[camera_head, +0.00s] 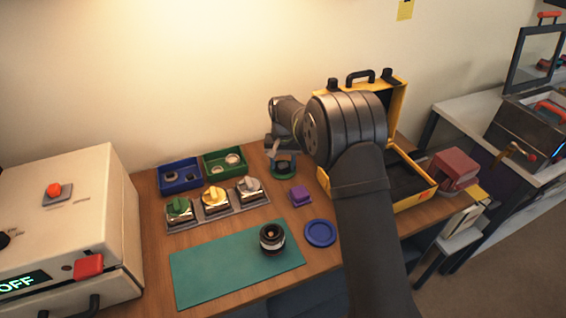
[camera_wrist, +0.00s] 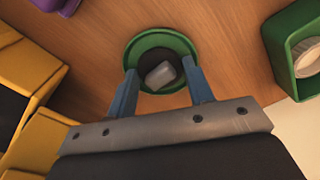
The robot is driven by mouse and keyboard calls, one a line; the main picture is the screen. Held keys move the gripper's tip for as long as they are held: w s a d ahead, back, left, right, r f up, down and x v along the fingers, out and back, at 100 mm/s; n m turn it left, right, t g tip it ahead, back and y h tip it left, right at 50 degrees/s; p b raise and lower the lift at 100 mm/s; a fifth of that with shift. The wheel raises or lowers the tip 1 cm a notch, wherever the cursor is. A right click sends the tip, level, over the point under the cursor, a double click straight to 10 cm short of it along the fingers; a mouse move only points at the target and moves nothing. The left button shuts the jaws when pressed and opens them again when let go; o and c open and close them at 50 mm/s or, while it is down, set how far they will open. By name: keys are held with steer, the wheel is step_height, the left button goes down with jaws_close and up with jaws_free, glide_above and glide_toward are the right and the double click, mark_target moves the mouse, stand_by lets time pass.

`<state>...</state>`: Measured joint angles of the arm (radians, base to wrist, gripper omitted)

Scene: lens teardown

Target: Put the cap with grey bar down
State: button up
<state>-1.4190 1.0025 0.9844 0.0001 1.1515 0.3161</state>
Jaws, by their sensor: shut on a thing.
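The cap with grey bar (camera_wrist: 161,76) shows in the wrist view as a dark round piece with a light grey bar across its top. My gripper (camera_wrist: 164,90) has its two blue-grey fingers on either side of it, shut on it. The cap is over or inside a round green dish (camera_wrist: 137,51); I cannot tell whether it touches the bottom. In the head view the green dish (camera_head: 284,176) stands on the wooden table below my gripper (camera_head: 275,155), and the cap is too small and dark to make out there.
A blue bin (camera_head: 163,190) and a green bin (camera_head: 209,174) stand left of the dish. A grey tray (camera_head: 232,211) holds three knobbed blocks. A purple block (camera_head: 299,195), a blue dish (camera_head: 320,233), a lens (camera_head: 272,238) on a teal mat (camera_head: 215,275) and an open yellow case (camera_head: 408,204) are nearby.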

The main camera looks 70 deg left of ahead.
mark_target(283, 164)
steer(key=o, duration=0.9)
steer(key=shift+f, duration=0.1)
step_height(283, 164, up, 12)
steer(key=shift+r, duration=0.2)
step_height(283, 164, down, 12)
steer(key=shift+r, duration=2.1)
